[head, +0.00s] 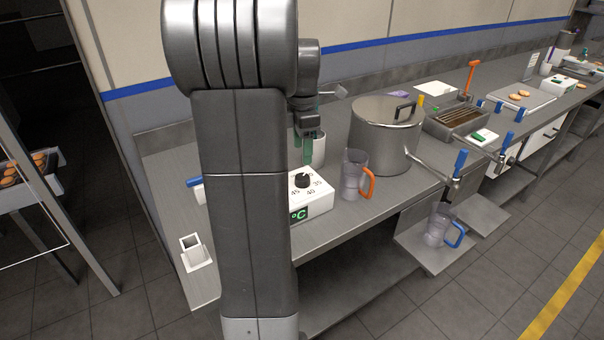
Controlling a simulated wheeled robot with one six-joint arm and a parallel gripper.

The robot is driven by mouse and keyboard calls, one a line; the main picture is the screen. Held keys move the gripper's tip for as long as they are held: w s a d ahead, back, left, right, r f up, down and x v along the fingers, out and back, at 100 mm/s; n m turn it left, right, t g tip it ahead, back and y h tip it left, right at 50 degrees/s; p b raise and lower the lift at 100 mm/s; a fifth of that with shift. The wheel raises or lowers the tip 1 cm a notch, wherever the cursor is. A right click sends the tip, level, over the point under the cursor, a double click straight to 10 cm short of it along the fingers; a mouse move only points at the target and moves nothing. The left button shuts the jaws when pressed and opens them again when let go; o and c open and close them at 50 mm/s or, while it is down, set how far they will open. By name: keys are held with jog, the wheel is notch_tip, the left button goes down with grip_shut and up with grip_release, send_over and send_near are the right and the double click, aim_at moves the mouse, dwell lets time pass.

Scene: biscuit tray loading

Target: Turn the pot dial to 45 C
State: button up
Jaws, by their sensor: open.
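The pot dial (302,181) is a black knob on top of a white control box (318,208). The marks 35, 40 and 45 show around it, with 45 at its left and 40 in front. I cannot read clearly where the knob points. A dark display with green °C is on the box's front; my arm hides the box's left part. My gripper (308,152) hangs down just above and behind the dial in the picture, open, with greenish fingers. It looks apart from the knob. The large steel pot (384,135) stands to the right, a black handle on its lid.
A clear jug with an orange handle (356,176) stands close right of the box. A grey cup (319,148) is behind my gripper. A jug with a blue handle (438,228) sits on a low shelf. A small white holder (196,254) is at the counter's left end.

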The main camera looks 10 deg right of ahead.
aim_at(303, 177)
notch_tip(303, 177, down, 9)
jog(key=shift+r, duration=0.15)
jog(key=c, duration=1)
